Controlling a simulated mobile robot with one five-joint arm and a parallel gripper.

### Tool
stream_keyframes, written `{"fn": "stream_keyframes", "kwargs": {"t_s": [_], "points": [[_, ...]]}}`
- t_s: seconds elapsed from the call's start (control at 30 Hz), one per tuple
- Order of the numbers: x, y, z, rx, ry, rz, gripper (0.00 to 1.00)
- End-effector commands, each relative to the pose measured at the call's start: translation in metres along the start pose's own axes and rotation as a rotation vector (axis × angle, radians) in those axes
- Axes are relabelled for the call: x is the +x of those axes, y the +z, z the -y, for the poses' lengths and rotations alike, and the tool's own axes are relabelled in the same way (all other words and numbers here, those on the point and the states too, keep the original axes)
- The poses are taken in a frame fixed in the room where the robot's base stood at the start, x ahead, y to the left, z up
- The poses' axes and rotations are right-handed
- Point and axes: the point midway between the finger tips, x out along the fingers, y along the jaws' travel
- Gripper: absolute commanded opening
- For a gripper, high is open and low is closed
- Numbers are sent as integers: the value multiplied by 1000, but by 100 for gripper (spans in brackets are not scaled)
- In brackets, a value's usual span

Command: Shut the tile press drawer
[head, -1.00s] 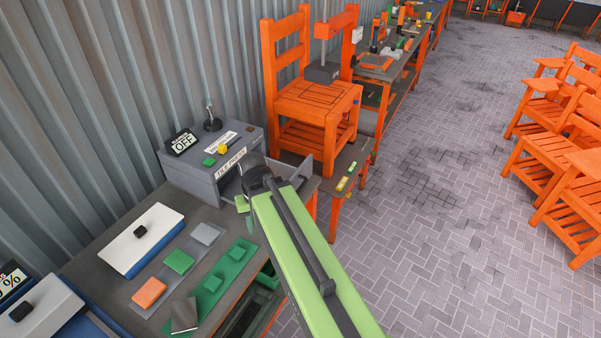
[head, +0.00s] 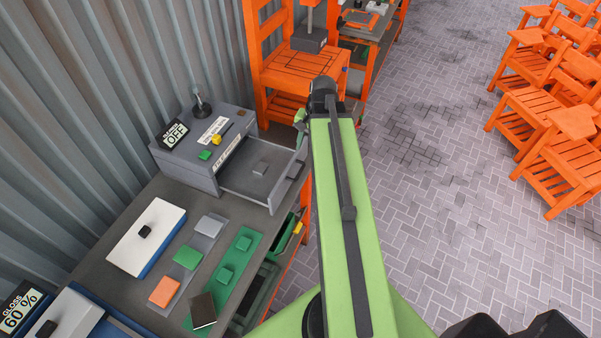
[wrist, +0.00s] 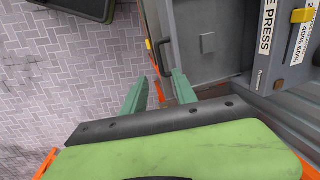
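The grey tile press (head: 205,150) stands on the workbench against the corrugated wall. Its drawer (head: 240,190) is pulled out to the right, with a small grey tile (head: 260,168) inside. In the wrist view the open drawer (wrist: 200,65) is at the upper right, with the tile (wrist: 208,43) in it. A dark bar handle (wrist: 153,55) is on the drawer's outer front. My gripper (wrist: 158,82) has its two green fingers apart, with nothing between them, close to the drawer front. I cannot tell whether a finger touches it. In the head view my arm mostly hides the gripper.
A white-topped box (head: 147,237) and several coloured tiles lie on the bench (head: 95,262) before the press. An orange chair (head: 300,65) stands behind the press. More orange chairs (head: 545,95) stand at the right. The paved floor between is clear.

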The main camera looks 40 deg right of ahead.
Motion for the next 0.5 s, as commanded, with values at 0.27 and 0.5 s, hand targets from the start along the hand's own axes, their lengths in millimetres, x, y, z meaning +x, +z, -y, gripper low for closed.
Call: {"fn": "stream_keyframes", "kwargs": {"t_s": [0.27,0.5], "points": [[69,-1,-3,1,0,0,34],[118,-1,-3,0,0,0,34]]}}
